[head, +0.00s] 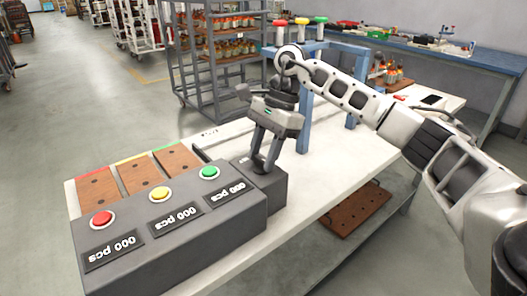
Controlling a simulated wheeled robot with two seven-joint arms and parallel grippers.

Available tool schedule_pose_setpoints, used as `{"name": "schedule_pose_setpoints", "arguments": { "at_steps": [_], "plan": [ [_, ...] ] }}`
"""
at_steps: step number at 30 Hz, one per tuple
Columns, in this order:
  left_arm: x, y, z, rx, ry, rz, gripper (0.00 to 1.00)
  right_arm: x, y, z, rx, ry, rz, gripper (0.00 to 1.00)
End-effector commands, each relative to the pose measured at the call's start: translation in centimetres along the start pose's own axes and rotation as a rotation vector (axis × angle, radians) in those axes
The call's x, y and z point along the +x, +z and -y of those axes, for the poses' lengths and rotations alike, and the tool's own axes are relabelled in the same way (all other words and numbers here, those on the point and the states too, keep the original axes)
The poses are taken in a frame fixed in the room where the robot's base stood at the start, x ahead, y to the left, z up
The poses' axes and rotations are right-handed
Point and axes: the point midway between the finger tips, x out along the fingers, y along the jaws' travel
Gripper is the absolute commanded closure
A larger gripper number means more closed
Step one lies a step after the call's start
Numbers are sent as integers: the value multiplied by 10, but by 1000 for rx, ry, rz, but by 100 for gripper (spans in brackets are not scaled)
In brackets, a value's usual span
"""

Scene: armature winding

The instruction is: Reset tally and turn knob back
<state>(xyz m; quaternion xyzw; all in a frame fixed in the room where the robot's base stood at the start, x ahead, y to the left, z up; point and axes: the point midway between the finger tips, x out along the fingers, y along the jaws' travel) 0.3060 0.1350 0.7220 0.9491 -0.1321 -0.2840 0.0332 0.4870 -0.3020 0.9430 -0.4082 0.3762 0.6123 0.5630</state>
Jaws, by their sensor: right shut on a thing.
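The dark grey tally box (190,240) stands on the near part of the white table. Its displays (176,219) all read 000 pcs. Beside them are a red button (102,218), a yellow button (160,194) and a green button (209,172). A smaller dark box (271,187) adjoins its far right end. My right gripper (264,164) points down at the top of this small box, with its fingers together. It is shut on what seems to be the knob there, which the fingers mostly hide. My left gripper is out of view.
Brown boards (138,174) lie on the white table (318,180) behind the tally box. A blue frame (305,95) with coloured-topped posts stands beyond my gripper. A wheeled shelf rack (220,63) stands behind. The table right of the small box is clear.

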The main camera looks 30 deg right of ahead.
Motion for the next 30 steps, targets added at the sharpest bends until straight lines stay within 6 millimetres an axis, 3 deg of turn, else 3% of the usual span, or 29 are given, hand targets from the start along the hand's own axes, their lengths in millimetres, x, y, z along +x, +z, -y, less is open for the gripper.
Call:
{"name": "schedule_pose_setpoints", "arguments": {
  "at_steps": [13,14,16,25,30],
  "plan": [
    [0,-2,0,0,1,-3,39,-2,0,1,-13,0,-1,85],
    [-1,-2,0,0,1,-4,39,-1,0,1,-13,0,-1,59],
    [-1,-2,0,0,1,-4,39,-1,0,1,-13,0,-1,40],
    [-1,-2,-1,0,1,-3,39,-2,0,0,-10,2,-1,40],
    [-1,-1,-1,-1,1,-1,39,-18,0,1,-10,-2,-1,40]
  ]
}}
